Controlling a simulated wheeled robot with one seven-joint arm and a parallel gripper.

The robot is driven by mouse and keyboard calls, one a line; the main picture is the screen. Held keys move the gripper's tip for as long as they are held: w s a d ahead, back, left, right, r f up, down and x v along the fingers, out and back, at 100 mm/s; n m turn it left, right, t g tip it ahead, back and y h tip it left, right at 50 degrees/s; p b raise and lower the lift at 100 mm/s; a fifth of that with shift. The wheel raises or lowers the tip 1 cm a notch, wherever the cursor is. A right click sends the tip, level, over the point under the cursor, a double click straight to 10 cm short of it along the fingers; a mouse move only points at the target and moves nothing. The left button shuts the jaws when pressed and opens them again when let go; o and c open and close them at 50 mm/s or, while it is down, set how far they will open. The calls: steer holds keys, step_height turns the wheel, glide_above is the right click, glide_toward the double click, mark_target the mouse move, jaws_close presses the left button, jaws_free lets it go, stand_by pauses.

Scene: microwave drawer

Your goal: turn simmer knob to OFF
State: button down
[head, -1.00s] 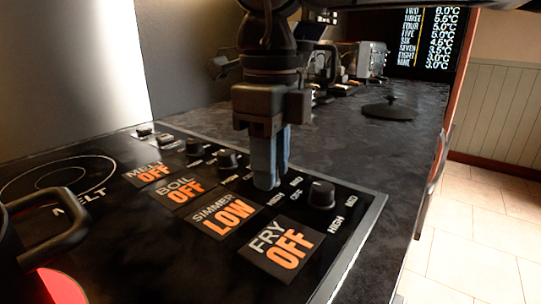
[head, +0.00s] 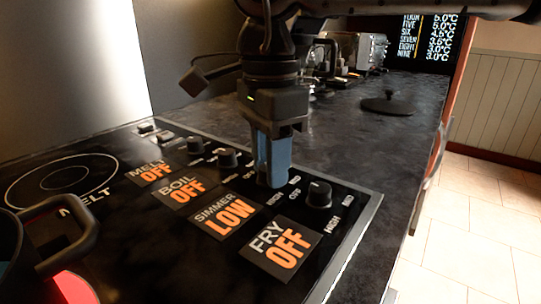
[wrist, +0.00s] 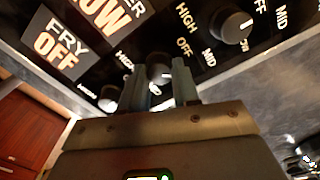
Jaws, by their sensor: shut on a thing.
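The simmer display (head: 228,214) reads LOW in orange on the black control panel. My gripper (head: 274,180) points straight down at the simmer knob's place in the row, its blue-grey fingers hiding that knob in the head view. In the wrist view, my gripper (wrist: 160,78) has its fingers on either side of a dark round knob (wrist: 160,68), the simmer knob, and is shut on it. The knob's pointer angle is not clear.
The fry knob (head: 319,194) stands close to the right of my fingers, the boil knob (head: 228,158) to the left. The fry display (head: 282,249) reads OFF. A dark pan handle (head: 85,225) is at the lower left.

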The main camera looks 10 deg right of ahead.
steer(key=n, duration=0.4)
steer(key=shift+w+n+p, duration=0.1)
steer(key=shift+n+p, duration=0.2)
steer(key=shift+p, duration=0.05)
steer(key=shift+a+n, duration=0.1)
steer(key=shift+n, duration=1.5)
steer(key=c, duration=0.8)
jaws_free()
steer(key=shift+r+p, duration=0.7)
steer(key=shift+r, duration=3.2)
